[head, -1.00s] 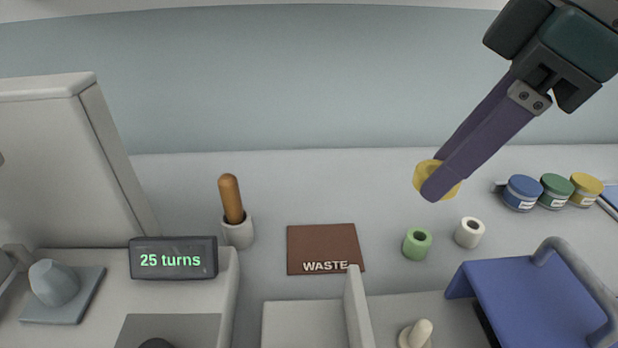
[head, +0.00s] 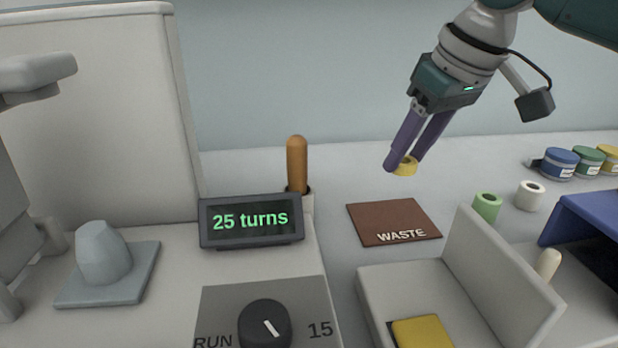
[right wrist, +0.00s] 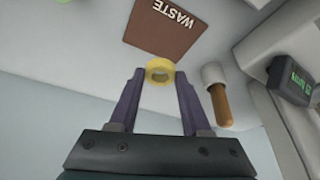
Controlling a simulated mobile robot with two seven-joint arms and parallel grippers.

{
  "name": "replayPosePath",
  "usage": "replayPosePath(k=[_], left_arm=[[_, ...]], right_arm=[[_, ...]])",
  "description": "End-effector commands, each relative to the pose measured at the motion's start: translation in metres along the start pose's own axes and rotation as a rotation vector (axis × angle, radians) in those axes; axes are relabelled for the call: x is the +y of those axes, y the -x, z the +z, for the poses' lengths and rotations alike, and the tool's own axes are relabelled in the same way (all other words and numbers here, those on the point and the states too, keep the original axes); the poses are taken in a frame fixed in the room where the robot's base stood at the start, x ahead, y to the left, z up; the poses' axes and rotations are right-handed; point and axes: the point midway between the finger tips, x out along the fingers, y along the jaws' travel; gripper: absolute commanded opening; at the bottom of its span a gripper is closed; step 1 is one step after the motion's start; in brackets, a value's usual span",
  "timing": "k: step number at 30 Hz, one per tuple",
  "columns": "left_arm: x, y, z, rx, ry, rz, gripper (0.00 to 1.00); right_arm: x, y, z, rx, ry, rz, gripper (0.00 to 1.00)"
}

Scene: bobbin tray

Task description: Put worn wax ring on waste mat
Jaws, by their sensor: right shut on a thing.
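The worn wax ring is yellow (head: 405,167) and sits between the purple fingertips of my right gripper (head: 401,165), which is shut on it. The ring (right wrist: 160,71) also shows at the fingertips in the right wrist view. The brown waste mat (head: 394,221), lettered WASTE, lies flat on the table, nearer the camera than the ring. In the right wrist view the mat (right wrist: 163,32) lies beyond the ring. The ring appears held above the table, apart from the mat. My left gripper is not in view.
Green (head: 487,206) and white (head: 530,195) rings stand right of the mat. A wooden-handled tool (head: 297,165) stands left of it, behind a display reading 25 turns (head: 251,220). A light tray (head: 500,262) is in front. Several lidded jars (head: 560,162) stand at far right.

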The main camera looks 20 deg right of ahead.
Motion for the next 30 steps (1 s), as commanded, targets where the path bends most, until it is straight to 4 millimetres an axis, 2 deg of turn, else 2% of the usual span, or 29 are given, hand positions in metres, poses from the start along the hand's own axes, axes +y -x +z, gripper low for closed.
replayPosePath(k=[1, 3, 8, 15, 29, 30], left_arm=[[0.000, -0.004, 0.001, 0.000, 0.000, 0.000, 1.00], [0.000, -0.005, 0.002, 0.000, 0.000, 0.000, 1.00], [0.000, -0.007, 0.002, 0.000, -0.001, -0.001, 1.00], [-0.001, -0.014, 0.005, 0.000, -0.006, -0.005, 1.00], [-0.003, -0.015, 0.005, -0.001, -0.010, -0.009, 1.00], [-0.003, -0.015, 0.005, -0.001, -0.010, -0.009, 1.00]], right_arm=[[0.000, -0.013, 0.006, -0.004, -0.001, -0.001, 0.00], [0.000, -0.025, 0.011, -0.003, 0.000, 0.001, 0.00], [-0.001, -0.037, 0.015, 0.001, 0.001, -0.001, 0.00], [0.000, -0.071, 0.029, -0.002, 0.001, 0.000, 0.00], [-0.001, -0.079, 0.033, 0.000, 0.002, 0.000, 0.00], [-0.001, -0.078, 0.032, 0.001, 0.002, 0.000, 0.52]])
